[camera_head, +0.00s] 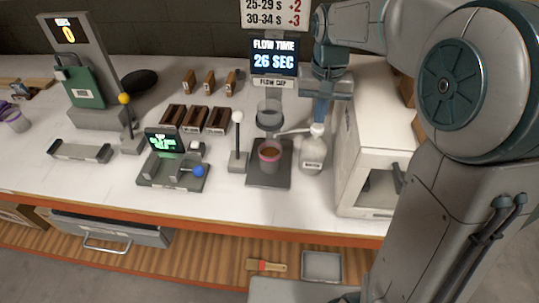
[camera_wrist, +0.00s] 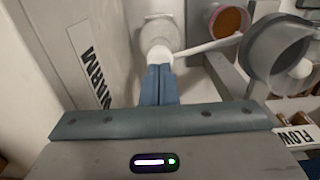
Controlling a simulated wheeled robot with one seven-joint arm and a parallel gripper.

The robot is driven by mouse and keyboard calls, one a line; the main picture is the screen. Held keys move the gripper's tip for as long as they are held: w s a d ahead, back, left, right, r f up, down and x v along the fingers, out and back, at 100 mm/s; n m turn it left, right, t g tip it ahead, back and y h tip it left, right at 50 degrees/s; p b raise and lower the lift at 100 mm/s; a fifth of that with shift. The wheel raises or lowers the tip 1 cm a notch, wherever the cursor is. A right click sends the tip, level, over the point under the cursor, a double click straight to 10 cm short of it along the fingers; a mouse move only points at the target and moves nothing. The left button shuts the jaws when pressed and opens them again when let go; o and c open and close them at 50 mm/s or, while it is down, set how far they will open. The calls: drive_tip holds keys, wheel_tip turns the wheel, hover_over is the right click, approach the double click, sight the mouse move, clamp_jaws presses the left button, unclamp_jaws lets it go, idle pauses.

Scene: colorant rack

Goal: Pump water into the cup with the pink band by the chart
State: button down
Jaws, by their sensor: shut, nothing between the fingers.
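The cup with the pink band (camera_head: 270,157) stands on the dark flow stand base and holds orange-brown liquid; it also shows in the wrist view (camera_wrist: 229,22). The white water pump bottle (camera_head: 313,153) stands just right of it, its long spout reaching left over the cup. My gripper (camera_head: 319,121) is shut and empty, pointing down above the bottle. In the wrist view, the blue fingertips (camera_wrist: 158,70) are at the white pump head (camera_wrist: 159,54); whether they touch it I cannot tell. The chart (camera_head: 275,13) hangs at the top, partly cut off.
A display (camera_head: 274,57) reads "FLOW TIME 26 SEC". The grey flow cup (camera_head: 270,113) is above the pink-banded cup. A white box marked WARM (camera_head: 372,150) stands close right of the bottle. A white-knobbed lever (camera_head: 238,145) and a scale (camera_head: 172,170) are left.

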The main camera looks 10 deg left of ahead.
idle(0.4)
wheel_tip(320, 180, up, 6)
drive_tip(key=p, duration=0.5)
idle(0.6)
